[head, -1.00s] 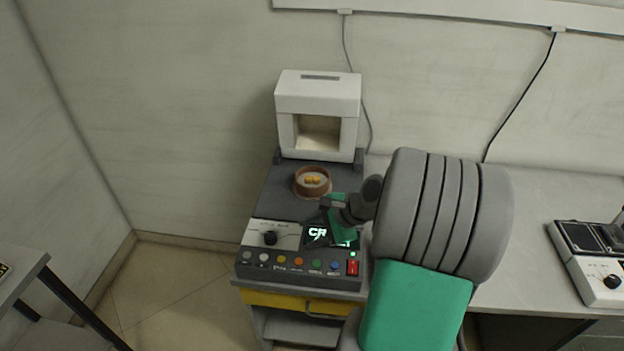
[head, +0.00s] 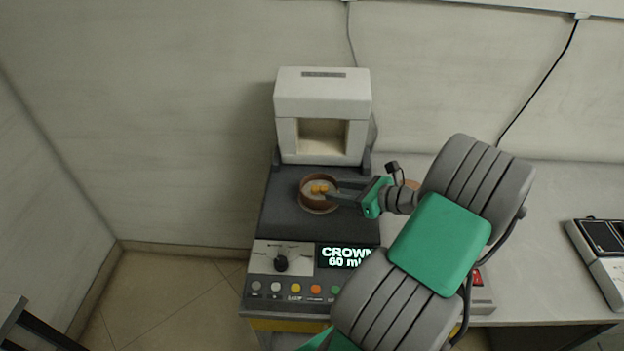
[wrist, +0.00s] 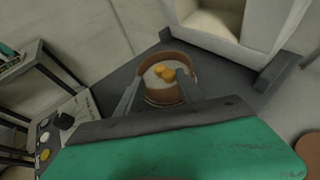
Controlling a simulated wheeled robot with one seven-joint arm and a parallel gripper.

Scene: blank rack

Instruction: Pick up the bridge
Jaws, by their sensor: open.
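An orange piece (head: 319,188), which I take to be the bridge, lies in a round brown dish (head: 304,203) with a pale floor. The dish stands on the dark top of the machine, in front of the white furnace chamber. In the wrist view the orange piece (wrist: 164,72) shows as small joined lumps inside the dish (wrist: 190,62). My gripper (head: 331,190) is open at the dish's right side.
The white furnace chamber (head: 322,94) stands open-fronted behind the dish. The control panel (head: 268,255) with its knob, buttons and lit display lies in front. A grey bench (head: 560,240) extends right, with another device (head: 600,255) on it.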

